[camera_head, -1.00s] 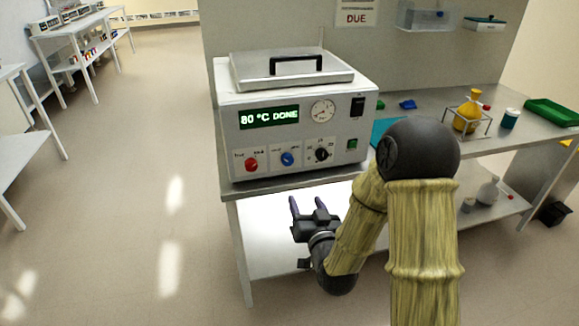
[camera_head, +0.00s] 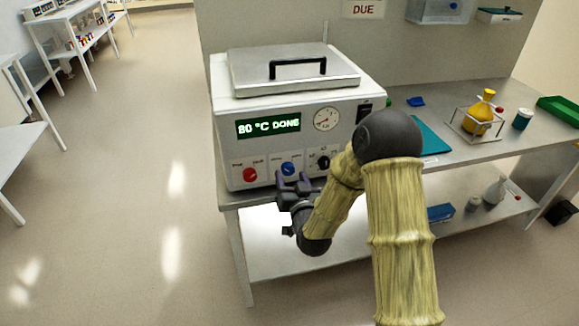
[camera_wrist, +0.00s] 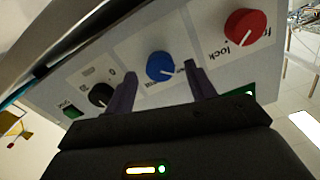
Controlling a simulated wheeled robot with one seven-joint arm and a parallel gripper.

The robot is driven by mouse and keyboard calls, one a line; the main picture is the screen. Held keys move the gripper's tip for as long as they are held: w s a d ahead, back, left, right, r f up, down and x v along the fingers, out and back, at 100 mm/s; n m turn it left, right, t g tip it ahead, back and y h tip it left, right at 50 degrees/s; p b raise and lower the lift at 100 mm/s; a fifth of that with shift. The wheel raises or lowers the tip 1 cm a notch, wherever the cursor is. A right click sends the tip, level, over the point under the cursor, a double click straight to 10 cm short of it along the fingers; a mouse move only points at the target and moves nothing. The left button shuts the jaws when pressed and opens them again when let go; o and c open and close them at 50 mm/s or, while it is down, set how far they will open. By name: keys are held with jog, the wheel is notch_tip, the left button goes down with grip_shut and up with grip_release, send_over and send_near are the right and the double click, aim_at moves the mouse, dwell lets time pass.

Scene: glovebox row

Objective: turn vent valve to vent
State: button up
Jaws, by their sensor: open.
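The white oven-like unit (camera_head: 300,112) stands on the bench, with a red knob (camera_head: 250,174), a blue knob (camera_head: 289,168) and a black knob (camera_head: 323,162) along its lower front. The wrist view shows the panel tilted, with the red knob (camera_wrist: 245,35), blue knob (camera_wrist: 160,67) and black knob (camera_wrist: 101,95). A white mark on the blue knob points toward the lower right there. The small labels are too blurred to tell which knob is the vent valve. My gripper (camera_head: 294,182) is open and empty; in the wrist view its fingers (camera_wrist: 162,84) straddle the blue knob's position, contact unclear.
The display reads "80 °C DONE", with a round gauge (camera_head: 326,118) beside it. A lid with a black handle (camera_head: 297,66) tops the unit. A yellow flask (camera_head: 480,112) in a wire stand is on the bench to the right. Open floor lies left.

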jog(key=shift+x, duration=0.8)
jog(key=c, duration=1)
